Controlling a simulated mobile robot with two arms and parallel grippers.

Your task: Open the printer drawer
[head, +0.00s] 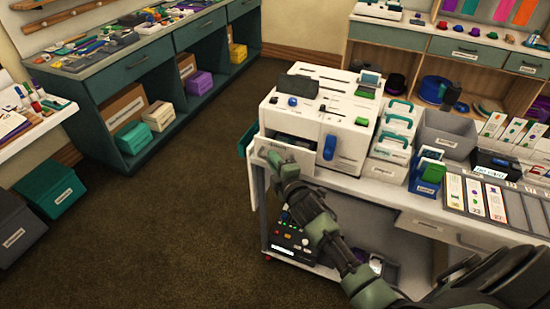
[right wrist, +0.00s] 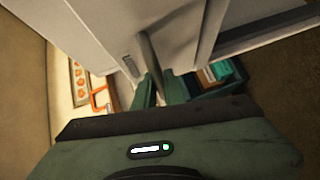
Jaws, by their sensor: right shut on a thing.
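The white printer (head: 318,110) stands on the white cart at the centre of the head view. Low on its near left side, a pale drawer front (head: 254,176) appears to stand out from the body, with a dark gap behind its top edge. My right gripper (head: 274,157) is at this front. In the right wrist view my right gripper (right wrist: 161,88) is shut on a grey bar-shaped handle (right wrist: 151,58) by the pale panel. The arm and gripper hide part of the front and handle. My left gripper is not in view.
Teal and white card boxes (head: 394,137) and a grey bin (head: 447,133) stand right of the printer. A control box with buttons (head: 290,236) sits on the cart's lower shelf. Open carpet (head: 160,225) lies left of the cart.

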